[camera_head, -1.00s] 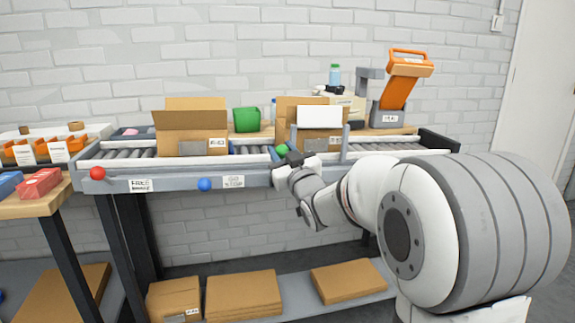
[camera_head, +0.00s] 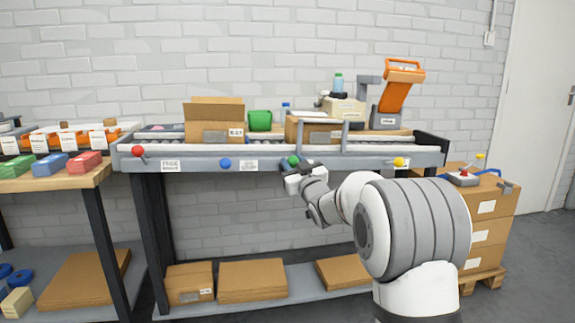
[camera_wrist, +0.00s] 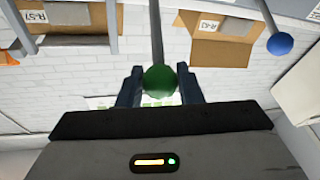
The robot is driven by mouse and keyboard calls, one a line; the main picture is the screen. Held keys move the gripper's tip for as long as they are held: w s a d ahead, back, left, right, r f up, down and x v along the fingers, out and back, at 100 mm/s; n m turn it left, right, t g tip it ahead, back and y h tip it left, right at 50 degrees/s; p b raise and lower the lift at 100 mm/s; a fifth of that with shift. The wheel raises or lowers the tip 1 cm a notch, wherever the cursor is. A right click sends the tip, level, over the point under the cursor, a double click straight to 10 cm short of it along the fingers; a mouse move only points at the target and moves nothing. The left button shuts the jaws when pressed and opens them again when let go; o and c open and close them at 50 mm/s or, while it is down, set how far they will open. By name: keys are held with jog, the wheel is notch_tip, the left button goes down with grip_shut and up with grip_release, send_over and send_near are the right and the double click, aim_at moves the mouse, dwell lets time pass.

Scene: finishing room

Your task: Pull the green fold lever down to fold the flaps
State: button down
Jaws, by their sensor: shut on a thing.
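The green fold lever ends in a round green knob (camera_head: 294,160) at the front rail of the conveyor. In the wrist view, the knob (camera_wrist: 161,80) sits between the two dark fingers of my gripper (camera_wrist: 160,69), with a grey rod running from it. My gripper (camera_head: 287,166) is shut on the knob, low against the front rail. The right carton (camera_head: 318,133) stands just above and behind, under the grey frame posts. Its top looks flat with no flaps standing up. It also shows partly in the wrist view (camera_wrist: 90,20).
Another carton (camera_head: 212,133) with raised flaps stands left on the conveyor. A red knob (camera_head: 138,151), a blue knob (camera_head: 225,163) and a yellow knob (camera_head: 398,161) line the front rail. A green bin (camera_head: 260,120) is behind. Stacked boxes (camera_head: 487,208) stand at right.

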jog(key=shift+f, duration=0.35)
jog(key=c, duration=1.3)
grip_release()
jog(key=shift+c, duration=0.2)
jog(key=shift+o, duration=1.4)
jog(key=shift+r, duration=0.15)
jog(key=shift+s, duration=0.2)
jog(key=p+v, duration=0.1)
jog(key=v, duration=0.6)
jog(key=shift+p, duration=0.35)
jog(key=shift+s, duration=0.1)
